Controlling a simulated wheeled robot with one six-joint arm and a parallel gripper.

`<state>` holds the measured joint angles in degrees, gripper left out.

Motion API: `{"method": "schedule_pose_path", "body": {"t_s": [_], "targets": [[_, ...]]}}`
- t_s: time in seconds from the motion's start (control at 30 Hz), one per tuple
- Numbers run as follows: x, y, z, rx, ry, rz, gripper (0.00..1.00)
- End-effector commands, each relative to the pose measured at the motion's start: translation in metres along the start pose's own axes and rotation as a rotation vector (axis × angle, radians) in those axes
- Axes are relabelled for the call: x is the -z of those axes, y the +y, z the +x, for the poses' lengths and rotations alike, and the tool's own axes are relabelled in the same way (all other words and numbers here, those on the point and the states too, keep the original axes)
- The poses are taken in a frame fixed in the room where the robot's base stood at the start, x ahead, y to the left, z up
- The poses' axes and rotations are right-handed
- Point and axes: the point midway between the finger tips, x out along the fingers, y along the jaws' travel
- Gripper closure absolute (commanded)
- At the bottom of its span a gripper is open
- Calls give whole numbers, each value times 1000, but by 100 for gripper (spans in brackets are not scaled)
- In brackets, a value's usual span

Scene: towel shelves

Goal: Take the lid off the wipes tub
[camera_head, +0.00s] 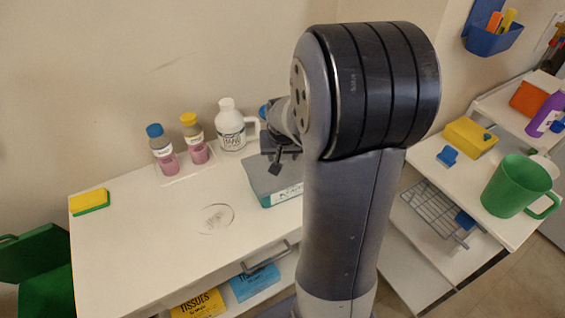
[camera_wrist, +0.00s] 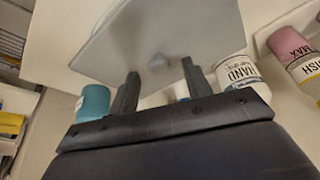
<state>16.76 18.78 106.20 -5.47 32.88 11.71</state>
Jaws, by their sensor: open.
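The wipes tub (camera_head: 285,198) is a teal box with a pale label, on the white counter, partly hidden behind my arm. Its flat grey lid (camera_head: 262,178) lies on top; the lid (camera_wrist: 205,28) fills the upper middle of the wrist view. My gripper (camera_head: 273,158) is over the lid. I cannot tell whether the fingertips touch the lid.
A white hand soap jug (camera_head: 230,128) stands close behind the tub. Two pink bottles, one blue-capped (camera_head: 162,150) and one yellow-capped (camera_head: 195,140), stand left of it. A sponge (camera_head: 90,201) lies at the counter's left end. The front left counter is mostly clear.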

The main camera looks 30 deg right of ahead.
Motion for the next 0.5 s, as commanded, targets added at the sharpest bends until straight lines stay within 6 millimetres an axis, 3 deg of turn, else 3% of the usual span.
{"method": "schedule_pose_path", "body": {"t_s": [0.13, 0.4, 0.5], "targets": [[0, 0, 12, 0, -1, 0, 53], [0, 0, 14, 0, 1, 1, 53], [0, 0, 14, 0, 1, 1, 61]]}}
